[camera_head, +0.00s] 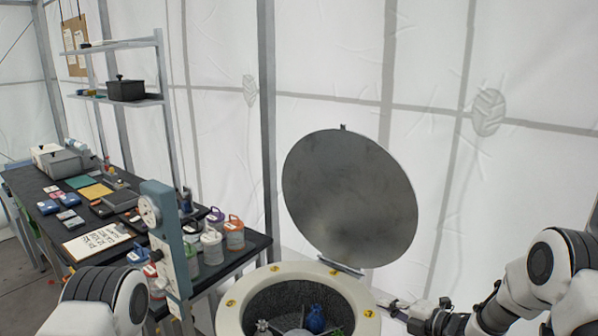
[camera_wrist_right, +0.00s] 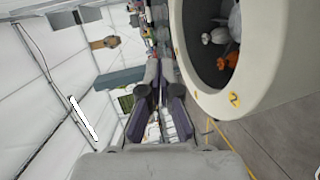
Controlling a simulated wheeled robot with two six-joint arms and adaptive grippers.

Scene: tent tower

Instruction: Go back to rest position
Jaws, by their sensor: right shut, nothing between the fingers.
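My right gripper (camera_head: 392,306) is at the right side of the round white drum (camera_head: 232,312), close to its rim. It is shut and empty. In the right wrist view its fingers (camera_wrist_right: 160,90) point away beside the drum's outer wall (camera_wrist_right: 275,95). The drum's round grey lid (camera_head: 350,198) stands open, tilted up on the far side. Inside the dark cavity are a blue item (camera_head: 315,319) and other partly hidden items; the right wrist view shows a white item and an orange item (camera_wrist_right: 232,60). My left arm shows at the lower left, but its gripper is out of view.
A dark table (camera_head: 130,236) at the left holds boxes, cards and several lidded canisters (camera_head: 234,232). A blue-grey post with a gauge (camera_head: 165,240) stands before it. Shelves (camera_head: 120,98) carry a black box. White tent walls close off the back.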

